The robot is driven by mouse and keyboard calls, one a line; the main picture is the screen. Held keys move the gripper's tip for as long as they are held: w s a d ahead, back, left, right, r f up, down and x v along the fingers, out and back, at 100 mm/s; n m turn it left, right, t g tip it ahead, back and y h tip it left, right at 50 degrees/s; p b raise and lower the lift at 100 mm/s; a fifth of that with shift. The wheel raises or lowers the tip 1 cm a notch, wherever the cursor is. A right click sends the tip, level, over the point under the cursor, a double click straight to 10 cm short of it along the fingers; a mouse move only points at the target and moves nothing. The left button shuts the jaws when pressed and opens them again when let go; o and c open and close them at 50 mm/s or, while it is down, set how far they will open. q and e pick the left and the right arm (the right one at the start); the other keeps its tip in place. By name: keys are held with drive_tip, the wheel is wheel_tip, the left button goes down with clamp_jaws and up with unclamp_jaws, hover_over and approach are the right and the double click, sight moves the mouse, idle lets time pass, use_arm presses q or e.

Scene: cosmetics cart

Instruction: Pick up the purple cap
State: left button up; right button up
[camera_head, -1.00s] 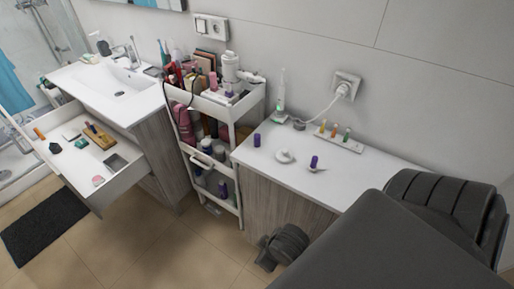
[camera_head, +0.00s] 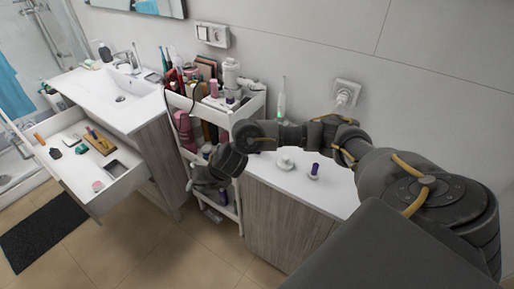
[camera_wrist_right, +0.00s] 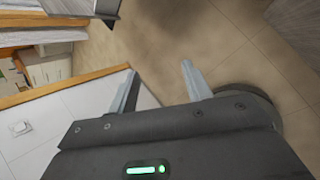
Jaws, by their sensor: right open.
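A small purple piece (camera_head: 315,169) stands on a small white base on the white countertop in the head view. I cannot tell for certain that it is the purple cap. A second purple piece seen earlier on this counter is now hidden behind my right arm. My right gripper (camera_head: 196,183) is in front of the cart, left of the counter. In the right wrist view my right gripper (camera_wrist_right: 158,84) is open, with nothing between its fingers and floor beyond them. My left gripper is not in view.
A white cart (camera_head: 256,104) full of cosmetics stands beside my right gripper. An open drawer (camera_head: 130,183) with small items is at the left, below the sink (camera_head: 115,88). A white round item (camera_head: 285,163) sits on the counter. The floor (camera_head: 160,245) in front is clear.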

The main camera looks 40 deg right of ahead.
drive_tip(key=d+r+n+g+h, duration=0.1)
drive_tip(key=d+r+h, duration=0.3)
drive_tip(key=d, duration=0.9)
drive_tip(key=d+r+n+g+h, duration=0.15)
drive_tip(key=d+r, duration=0.45)
drive_tip(key=d, duration=0.7)
drive_tip(key=shift+m+g+y, duration=0.25)
drive_tip(key=shift+m, duration=0.2)
drive_tip(key=shift+w+a+b+x, duration=0.15)
drive_tip(key=shift+b+x, duration=0.15)
drive_tip(key=shift+x, duration=0.7)
drive_tip(key=shift+w+b+x, duration=0.15)
drive_tip(key=shift+b+x, duration=0.1)
drive_tip(key=shift+x, duration=0.8)
drive_tip(key=shift+w+a+b+x, duration=0.15)
drive_tip(key=shift+b+x, duration=0.15)
drive_tip(key=shift+x, duration=0.7)
drive_tip(key=f, duration=0.1)
drive_tip(key=w+d+f, duration=0.1)
drive_tip(key=f, duration=0.1)
drive_tip(key=w+f, duration=0.1)
drive_tip(key=shift+d+f, duration=0.15)
drive_tip(key=shift+s, duration=0.1)
drive_tip(key=shift+c, duration=0.2)
drive_tip(key=c, duration=1)
